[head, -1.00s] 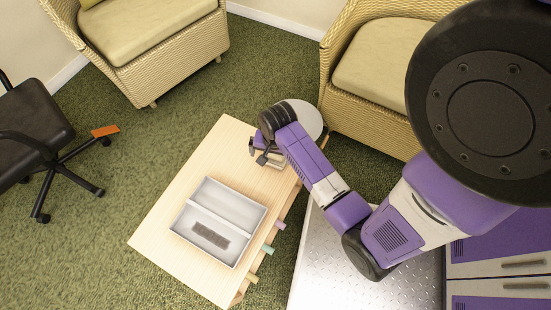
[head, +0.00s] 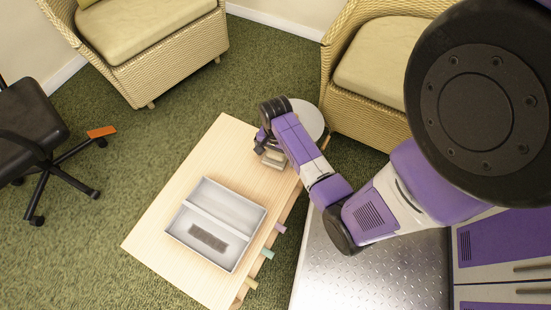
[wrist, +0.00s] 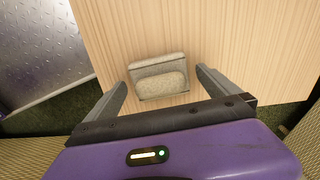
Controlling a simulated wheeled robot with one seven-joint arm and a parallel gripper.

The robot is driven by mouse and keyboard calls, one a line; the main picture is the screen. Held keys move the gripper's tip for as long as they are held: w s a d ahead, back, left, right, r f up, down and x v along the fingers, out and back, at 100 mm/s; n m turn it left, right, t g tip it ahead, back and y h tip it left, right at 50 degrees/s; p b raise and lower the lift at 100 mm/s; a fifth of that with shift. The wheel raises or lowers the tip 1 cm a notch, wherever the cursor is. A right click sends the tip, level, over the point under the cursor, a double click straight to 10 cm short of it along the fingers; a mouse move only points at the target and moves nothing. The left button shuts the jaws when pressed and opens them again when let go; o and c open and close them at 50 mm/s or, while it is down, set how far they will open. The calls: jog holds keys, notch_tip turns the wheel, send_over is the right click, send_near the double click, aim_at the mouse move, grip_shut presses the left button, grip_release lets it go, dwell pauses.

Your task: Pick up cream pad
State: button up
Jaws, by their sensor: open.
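The cream pad (wrist: 160,84) lies on the wooden table (wrist: 230,45). In the wrist view it is a pale, speckled block with a raised rounded part, and it sits between my open fingers, a little beyond the palm. My gripper (wrist: 162,84) is open, with one finger on each side of the pad and a visible gap on both sides. In the head view the pad (head: 274,158) shows as a small pale shape beside my gripper, at the far end of the table. My arm hides part of that area.
A white two-compartment tray (head: 228,201) with a dark brown block (head: 208,237) stands nearer on the table. A round pale disc (head: 310,120) is behind my wrist. Wicker armchairs (head: 160,72) and an office chair (head: 30,130) stand around. Coloured tabs stick out at the table's right edge.

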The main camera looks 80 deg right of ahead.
aim_at(275, 154)
jog(key=c, duration=1.4)
notch_tip(275, 154, up, 20)
jog(key=p, duration=0.5)
jog(key=shift+p, duration=0.35)
